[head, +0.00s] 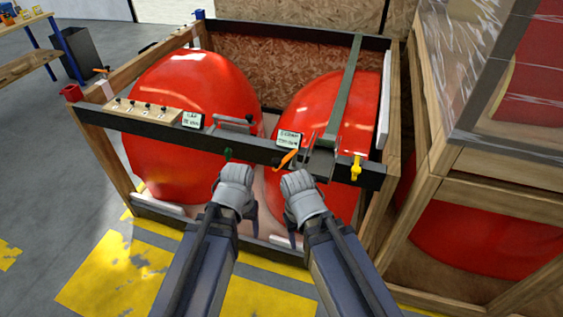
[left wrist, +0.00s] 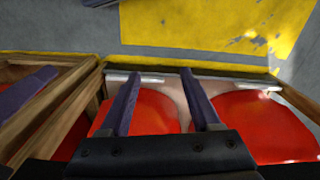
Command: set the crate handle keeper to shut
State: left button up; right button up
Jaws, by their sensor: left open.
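The open-topped wooden crate has a dark front rail (head: 255,152). On it are an orange lever (head: 287,160) beside a label and a grey bracket, a yellow piece (head: 356,168) near the right end and a small green piece (head: 228,154). I cannot tell which piece is the handle keeper, or its setting. My left gripper (head: 254,211) hangs in front of and below the rail, mostly behind its wrist. In the left wrist view its two fingers (left wrist: 160,76) are apart and empty. My right gripper (head: 291,238) hangs lower, mostly hidden behind its arm; its opening is unclear.
Two big red nosecones (head: 190,95) fill the crate. A green-grey bar (head: 346,88) crosses its top. A second, wrapped crate (head: 490,190) stands close on the right. A workbench (head: 28,58) and dark bin (head: 80,50) are far left. Floor at left is open.

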pick_arm(q)
jog(key=w+a+f+n+h+b, duration=0.2)
jog(key=w+f+n+b, duration=0.15)
jog(key=f+b, duration=0.3)
jog(key=n+t+h+b, duration=0.1)
jog(key=n+t+h, duration=0.1)
jog(key=n+h, duration=1.5)
send_near(287, 159)
jog(key=shift+n+y, duration=0.25)
jog(key=shift+y, duration=0.25)
jog(key=s+d+r, duration=0.2)
jog(key=r, duration=0.1)
jog(key=shift+s+r, duration=0.25)
jog(key=shift+s, duration=0.1)
jog(key=shift+w+d, duration=0.15)
jog(key=shift+d, duration=1.15)
jog(key=shift+w+d, duration=0.15)
jog(key=shift+d, duration=1.2)
jog(key=shift+w+d, duration=0.2)
jog(key=shift+d, duration=1.1)
grip_shut()
